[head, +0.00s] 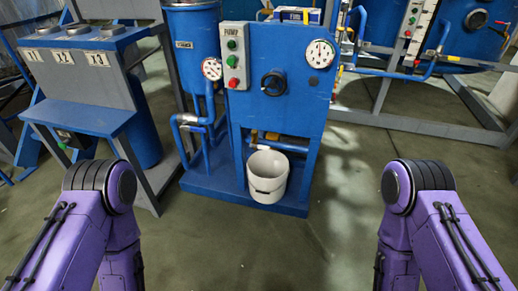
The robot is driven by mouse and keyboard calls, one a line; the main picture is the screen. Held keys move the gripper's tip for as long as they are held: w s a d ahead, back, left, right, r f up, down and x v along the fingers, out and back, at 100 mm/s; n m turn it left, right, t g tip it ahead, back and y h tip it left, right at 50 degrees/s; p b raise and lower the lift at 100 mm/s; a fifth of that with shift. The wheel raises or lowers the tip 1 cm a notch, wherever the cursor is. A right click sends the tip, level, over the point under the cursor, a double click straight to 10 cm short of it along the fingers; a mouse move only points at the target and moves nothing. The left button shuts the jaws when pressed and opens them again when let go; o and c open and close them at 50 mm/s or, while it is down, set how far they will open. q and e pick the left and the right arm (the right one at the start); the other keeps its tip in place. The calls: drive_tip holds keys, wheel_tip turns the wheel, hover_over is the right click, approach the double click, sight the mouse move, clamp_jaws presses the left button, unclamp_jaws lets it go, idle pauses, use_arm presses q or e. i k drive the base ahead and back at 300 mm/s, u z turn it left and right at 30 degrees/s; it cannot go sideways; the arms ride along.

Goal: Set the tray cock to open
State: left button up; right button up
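No part in the head view is clearly marked as the tray cock, so I cannot tell which one it is or how it is set. A small yellow fitting (272,136) sits on the pipe just above the white bucket (267,176), low on the blue pump cabinet (290,60). A black round handwheel (274,83) is on the cabinet's front. Both my purple arms show at the lower left and lower right, well apart from the cabinet. Neither gripper is in view.
A control box (235,55) with green and red buttons and a round gauge (320,53) are on the cabinet. A grey-blue console (80,85) stands at the left. Grey frame beams (430,120) run at the right. The floor (340,220) in front is clear.

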sight(259, 147)
drive_tip(key=u, duration=0.1)
drive_tip(key=k, duration=0.35)
drive_tip(key=u, duration=0.5)
drive_tip(key=i, duration=1.35)
drive_tip(key=z, duration=0.55)
